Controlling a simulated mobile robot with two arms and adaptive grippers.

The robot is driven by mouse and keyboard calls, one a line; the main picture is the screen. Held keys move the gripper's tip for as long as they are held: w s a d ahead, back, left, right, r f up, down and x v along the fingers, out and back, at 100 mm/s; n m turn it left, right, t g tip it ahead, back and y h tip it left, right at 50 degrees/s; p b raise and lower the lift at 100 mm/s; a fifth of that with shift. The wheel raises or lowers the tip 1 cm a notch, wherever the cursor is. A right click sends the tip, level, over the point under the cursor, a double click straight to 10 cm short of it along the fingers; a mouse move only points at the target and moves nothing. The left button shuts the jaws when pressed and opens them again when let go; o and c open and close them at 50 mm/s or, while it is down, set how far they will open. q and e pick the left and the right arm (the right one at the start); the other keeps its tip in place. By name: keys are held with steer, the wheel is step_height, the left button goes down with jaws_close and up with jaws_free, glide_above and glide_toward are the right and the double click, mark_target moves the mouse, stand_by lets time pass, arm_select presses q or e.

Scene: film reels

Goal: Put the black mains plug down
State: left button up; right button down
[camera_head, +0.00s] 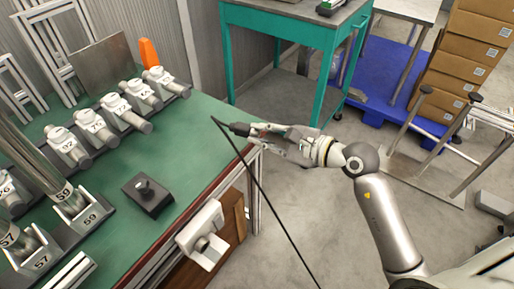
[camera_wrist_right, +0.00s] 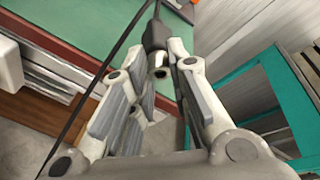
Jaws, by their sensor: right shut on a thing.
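The black mains plug (camera_head: 239,129) is at the tip of my right gripper (camera_head: 262,131), above the right edge of the green-topped bench (camera_head: 192,170). My right gripper is shut on the plug. In the right wrist view the dark plug (camera_wrist_right: 156,36) sits between the ends of the fingers, and the green bench top (camera_wrist_right: 100,40) lies beyond it. The plug's black cable (camera_head: 262,190) loops from its tip and hangs down past the bench edge towards the floor. My left gripper is not in view.
A black box with a knob (camera_head: 148,194) stands on the bench. Several numbered grey holders (camera_head: 107,112) line its back, with an orange piece (camera_head: 149,52) behind. A grey device (camera_head: 203,235) is at the bench's front edge. A teal table (camera_head: 276,30) stands beyond; bench top near the plug is clear.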

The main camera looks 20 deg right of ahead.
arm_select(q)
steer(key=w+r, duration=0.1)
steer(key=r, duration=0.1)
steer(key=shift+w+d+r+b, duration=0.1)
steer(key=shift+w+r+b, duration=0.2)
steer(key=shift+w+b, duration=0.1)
arm_select(e)
steer(key=f, duration=0.1)
steer(key=a+f, duration=0.1)
steer(key=f, duration=0.3)
steer(key=shift+w+a, duration=0.25)
steer(key=shift+w, duration=0.05)
steer(key=shift+f, duration=0.1)
steer(key=c, duration=1.7)
jaws_free()
steer(key=shift+c, duration=0.2)
steer(key=o, duration=0.4)
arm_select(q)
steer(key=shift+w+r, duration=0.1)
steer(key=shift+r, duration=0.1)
